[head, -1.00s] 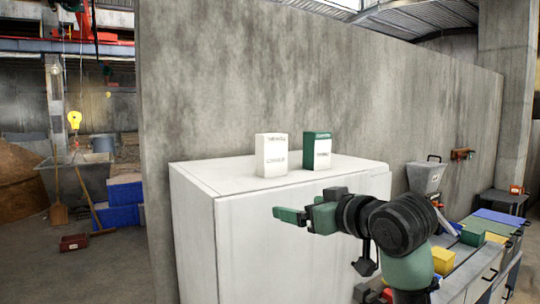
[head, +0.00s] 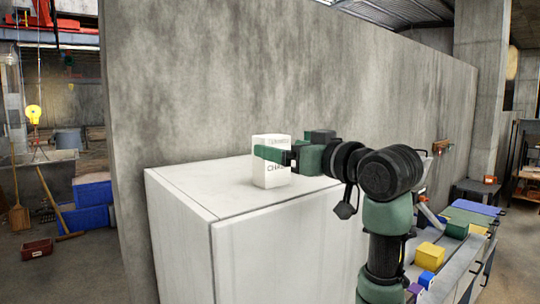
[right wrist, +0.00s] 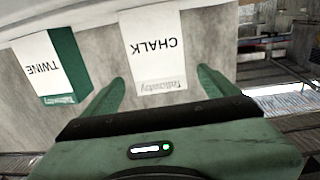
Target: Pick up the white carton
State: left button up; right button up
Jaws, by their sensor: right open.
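The white carton (head: 272,178) stands upright on the top of a white cabinet. In the right wrist view the carton (right wrist: 153,30) appears upside down with the word CHALK on its face. My right gripper (head: 271,154) is open, and one finger crosses in front of the carton in the head view. In the wrist view the fingertips of the gripper (right wrist: 160,78) show at either side of the carton's face, with a gap visible on the right; I cannot tell whether either touches. My left gripper is not in view.
The white cabinet (head: 185,182) has bare top around the carton. A green and white carton marked TWINE (right wrist: 48,60) stands beside it in the wrist view, hidden behind my gripper in the head view. A concrete wall (head: 200,80) rises behind. A yellow box (head: 429,255) is at the lower right.

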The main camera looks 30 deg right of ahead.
jog(key=w+p, duration=0.2)
jog(key=w, duration=0.2)
jog(key=shift+f+p, duration=0.1)
jog(key=shift+p, duration=0.2)
jog(key=shift+w+a+f, duration=0.1)
jog(key=shift+w+f, duration=0.15)
jog(key=shift+w, duration=0.45)
jog(key=shift+s, duration=0.2)
jog(key=c, duration=0.9)
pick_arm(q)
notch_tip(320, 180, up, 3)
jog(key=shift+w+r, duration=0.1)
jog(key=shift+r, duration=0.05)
pick_arm(e)
jog(key=shift+r, duration=0.1)
jog(key=c, duration=0.8)
jog(key=shift+c, duration=0.2)
